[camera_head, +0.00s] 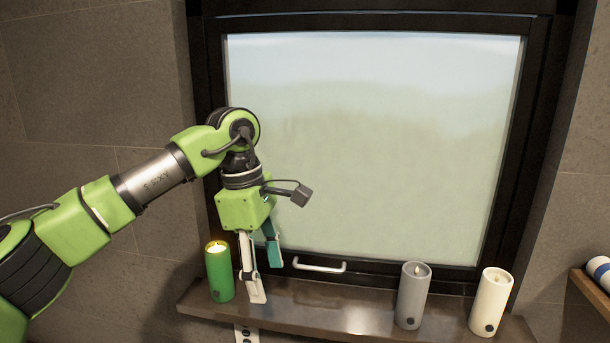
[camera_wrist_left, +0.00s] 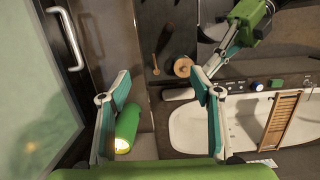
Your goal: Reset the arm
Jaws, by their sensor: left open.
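My left gripper (camera_head: 262,280) points down over the left end of the shelf, in front of the window, with its fingers apart. It stands just right of the green candle (camera_head: 219,273). In the left wrist view my left gripper (camera_wrist_left: 160,88) shows two teal-padded fingers spread wide with nothing held between them. The green candle (camera_wrist_left: 128,122) shows there close beside the left finger; whether they touch I cannot tell. Part of my other arm, with green and teal parts, shows at the upper right of that view; its jaw state is unclear.
The brown shelf (camera_head: 330,305) runs under the window (camera_head: 370,150), which has a white handle (camera_head: 320,268). A grey candle (camera_head: 413,295) and a white candle (camera_head: 491,302) stand at the shelf's right. A white basin (camera_wrist_left: 190,128) and a wooden rack (camera_wrist_left: 281,118) show in the wrist view.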

